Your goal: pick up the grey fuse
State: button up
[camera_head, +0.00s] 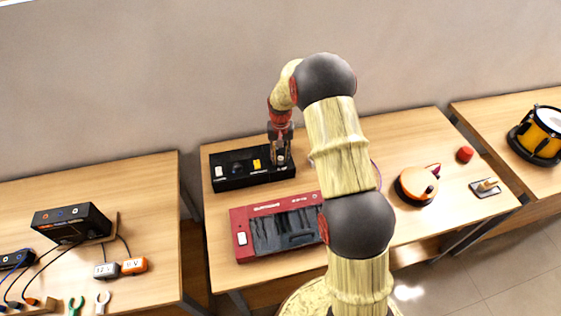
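A black box (228,185) lies at the back left of the middle table. My gripper (280,161) points down at the right end of the black box. Its fingers are too small to tell whether they are open, shut or holding something, or whether they touch the box.
A red case (263,211) with dark compartments lies in front of the black box. My arm hides part of the table's middle. An orange round object (416,185), a red cylinder (465,154) and a small plate with a peg (485,187) are at right. Side tables hold devices and a yellow drum (548,118).

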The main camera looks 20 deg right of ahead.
aim_at(280, 158)
jog(key=c, duration=0.6)
jog(key=shift+r, duration=0.55)
notch_tip(280, 158, up, 2)
jog(key=shift+r+p, duration=0.2)
jog(key=shift+p, duration=0.1)
jog(key=s+a+r+p, duration=0.4)
jog(key=s+a+r, duration=0.3)
jog(key=s+r, duration=0.5)
jog(key=shift+a+r, duration=0.2)
jog(key=shift+r, duration=0.6)
